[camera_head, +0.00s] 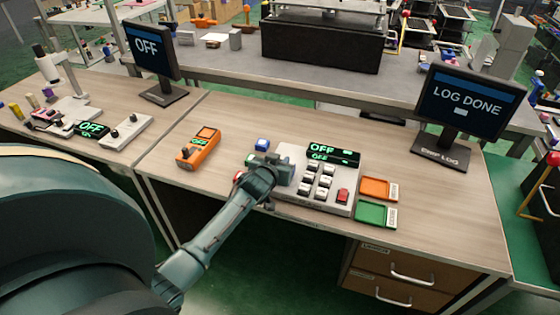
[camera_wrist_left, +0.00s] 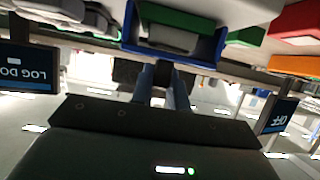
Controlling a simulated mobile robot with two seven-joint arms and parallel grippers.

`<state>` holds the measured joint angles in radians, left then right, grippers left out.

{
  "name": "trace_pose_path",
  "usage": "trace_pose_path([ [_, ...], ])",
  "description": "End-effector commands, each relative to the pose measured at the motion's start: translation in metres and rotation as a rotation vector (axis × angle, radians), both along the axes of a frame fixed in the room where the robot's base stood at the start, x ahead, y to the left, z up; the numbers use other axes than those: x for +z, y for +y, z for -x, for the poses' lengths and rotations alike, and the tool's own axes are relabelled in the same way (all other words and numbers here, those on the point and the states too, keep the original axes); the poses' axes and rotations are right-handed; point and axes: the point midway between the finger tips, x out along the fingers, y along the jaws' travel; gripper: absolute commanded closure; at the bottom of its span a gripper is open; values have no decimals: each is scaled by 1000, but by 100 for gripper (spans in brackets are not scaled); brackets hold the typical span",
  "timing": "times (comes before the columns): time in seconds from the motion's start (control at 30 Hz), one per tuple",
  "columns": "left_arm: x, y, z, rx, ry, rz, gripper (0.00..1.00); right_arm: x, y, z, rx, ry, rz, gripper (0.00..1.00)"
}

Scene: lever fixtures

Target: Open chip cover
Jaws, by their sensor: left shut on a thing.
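A grey test station (camera_head: 338,203) stands on the wooden desk, with green OFF displays, several white-capped switches and a red button. My left gripper (camera_head: 270,168) is at its left end, shut on a small part there that looks like the chip cover; the jaws and arm hide most of it. In the left wrist view my left fingers (camera_wrist_left: 163,82) reach the near edge of a blue frame (camera_wrist_left: 212,55) with a green part (camera_wrist_left: 180,20) and a grey block in it. I cannot tell how far the cover is raised. My right gripper is not in view.
An orange tray (camera_head: 378,188) and a green tray (camera_head: 375,214) lie to the right. A monitor (camera_head: 465,103) reading LOG DONE stands back right.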

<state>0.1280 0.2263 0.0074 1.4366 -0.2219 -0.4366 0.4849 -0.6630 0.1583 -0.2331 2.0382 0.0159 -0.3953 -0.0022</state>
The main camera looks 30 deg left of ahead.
Motion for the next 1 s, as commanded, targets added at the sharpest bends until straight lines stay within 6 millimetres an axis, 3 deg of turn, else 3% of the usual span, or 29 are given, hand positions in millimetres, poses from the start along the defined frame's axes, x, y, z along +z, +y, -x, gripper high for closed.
trace_pose_path([
  [0.27, -1, 0, -2, 0, 0, 0, 100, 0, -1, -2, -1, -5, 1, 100],
  [0.5, -4, 10, -42, 1, -2, 1, 100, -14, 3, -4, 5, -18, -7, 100],
  [0.7, -3, 16, -67, 0, 0, 0, 100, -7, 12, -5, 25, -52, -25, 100],
  [1.0, -1, 16, -70, 0, 1, -1, 100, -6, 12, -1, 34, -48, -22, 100],
])
